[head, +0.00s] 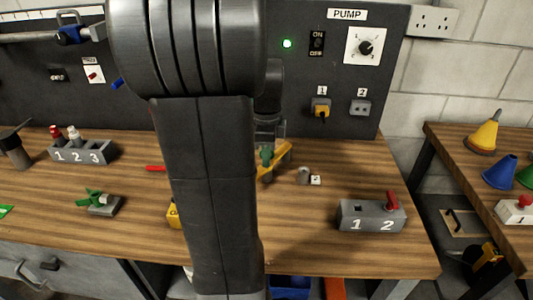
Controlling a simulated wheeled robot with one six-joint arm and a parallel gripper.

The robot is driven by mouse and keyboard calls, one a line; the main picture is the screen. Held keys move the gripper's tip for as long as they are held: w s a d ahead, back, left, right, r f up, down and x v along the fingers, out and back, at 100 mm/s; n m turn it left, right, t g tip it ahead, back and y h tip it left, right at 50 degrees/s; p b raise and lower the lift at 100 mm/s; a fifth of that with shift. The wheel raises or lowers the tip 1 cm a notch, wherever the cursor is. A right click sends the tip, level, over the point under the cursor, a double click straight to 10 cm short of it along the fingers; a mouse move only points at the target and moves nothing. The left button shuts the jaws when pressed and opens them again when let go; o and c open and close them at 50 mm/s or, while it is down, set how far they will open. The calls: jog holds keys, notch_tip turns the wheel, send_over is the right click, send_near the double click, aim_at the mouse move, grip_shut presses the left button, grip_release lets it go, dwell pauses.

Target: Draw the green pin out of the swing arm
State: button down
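A yellow bar (282,155), which looks like the swing arm, slants up to the right on the wooden bench. A green piece (266,154), likely the green pin, shows at the bar, just right of my arm. My gripper (267,143) points down directly at this green piece, partly hidden behind my own arm. Its fingers are too small and dark to tell whether they are open or shut, or touching the green piece. The left end of the bar is hidden by my arm.
Right of the bar stand a small metal cylinder (304,175) and a grey block marked 1 and 2 (371,216) with a red handle. On the left are a numbered holder (82,152) and a green-topped grey piece (99,203). A dark pump panel (391,95) rises behind.

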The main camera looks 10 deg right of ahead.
jog(key=shift+r+p, duration=0.65)
jog(key=shift+p, duration=0.05)
jog(key=shift+r+p, duration=2.9)
jog(key=shift+r, duration=0.25)
